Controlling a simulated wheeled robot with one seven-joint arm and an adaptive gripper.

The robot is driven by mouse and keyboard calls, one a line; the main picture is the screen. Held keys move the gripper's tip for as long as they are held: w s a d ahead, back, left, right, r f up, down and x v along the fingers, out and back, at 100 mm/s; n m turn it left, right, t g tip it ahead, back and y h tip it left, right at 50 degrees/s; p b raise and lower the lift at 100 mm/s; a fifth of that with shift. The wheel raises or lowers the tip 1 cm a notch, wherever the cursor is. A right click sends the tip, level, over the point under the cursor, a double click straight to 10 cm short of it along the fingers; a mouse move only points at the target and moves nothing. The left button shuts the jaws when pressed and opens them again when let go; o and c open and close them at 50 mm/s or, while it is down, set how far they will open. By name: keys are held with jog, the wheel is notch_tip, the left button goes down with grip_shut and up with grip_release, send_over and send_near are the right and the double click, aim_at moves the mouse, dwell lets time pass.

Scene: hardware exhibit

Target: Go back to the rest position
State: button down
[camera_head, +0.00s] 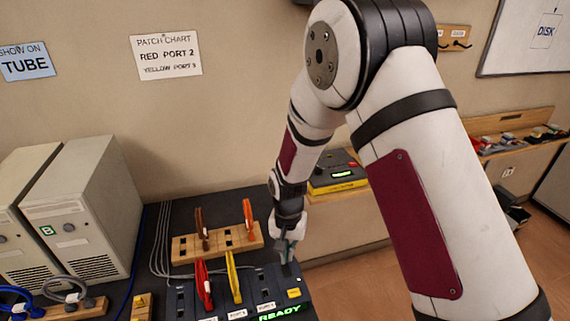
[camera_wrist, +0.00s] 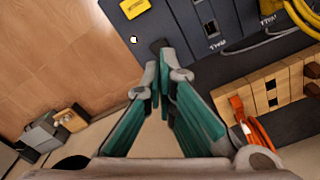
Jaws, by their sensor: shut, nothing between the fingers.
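My gripper (camera_head: 289,252) is shut and empty, pointing down at the right end of the dark patch panel (camera_head: 275,283). In the wrist view its teal fingers (camera_wrist: 160,78) come together at the tips near the panel's edge; I cannot tell whether they touch it. A red cable (camera_head: 204,287) and a yellow cable (camera_head: 233,277) stand upright at the panel's ports, left of my gripper. The panel's front display (camera_head: 280,313) glows green with "READY".
A wooden rack (camera_head: 184,255) behind the panel holds a brown cable (camera_head: 202,228) and an orange cable (camera_head: 248,218). Two pale computer towers (camera_head: 92,200) stand left. A yellow-and-grey device (camera_head: 338,178) sits on a wooden ledge behind my arm. Open floor (camera_head: 350,285) lies right of the table.

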jog(key=s+d+r+t, duration=0.1)
jog(key=s+d+r, duration=0.15)
jog(key=r, duration=0.55)
jog(key=s+d+r+n+t, duration=0.1)
jog(key=d+r, duration=0.3)
jog(key=r, duration=0.4)
jog(key=s+d+r+t, duration=0.1)
jog(key=s+d+r, duration=0.15)
jog(key=r, duration=0.55)
jog(key=s+d+r+n+t, duration=0.1)
jog(key=s+d+r, duration=0.3)
jog(key=s, duration=0.4)
jog(key=s+d+r+t, duration=0.1)
jog(key=s+d+r, duration=0.4)
jog(key=s, duration=0.3)
jog(key=shift+s+r+n+t, duration=0.3)
jog(key=shift+r+n, duration=0.1)
jog(key=shift+r, duration=0.4)
